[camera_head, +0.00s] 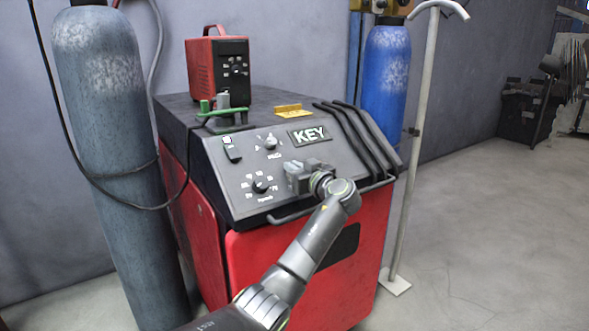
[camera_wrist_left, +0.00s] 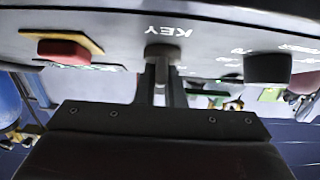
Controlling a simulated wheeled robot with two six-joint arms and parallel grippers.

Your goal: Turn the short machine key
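The red and black machine (camera_head: 313,259) has a sloped grey control panel (camera_head: 221,204) with a KEY label (camera_head: 310,135). The short machine key (camera_wrist_left: 161,68) sticks out of the panel below the inverted KEY lettering in the left wrist view. In the head view my gripper hides it. My left gripper (camera_head: 295,172) is at the panel's right half. In the left wrist view its two narrow fingers (camera_wrist_left: 161,91) stand on either side of the key, with a gap about as wide as the key, so they look shut on it. My right gripper is not in view.
A black knob (camera_head: 261,186) and a smaller knob (camera_head: 271,143) are on the panel's left. A red button (camera_wrist_left: 63,52) on a yellow plate is near the key. A front handle bar, grey cylinder (camera_head: 110,130) and blue cylinder (camera_head: 385,75) stand close by. Open floor is at right.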

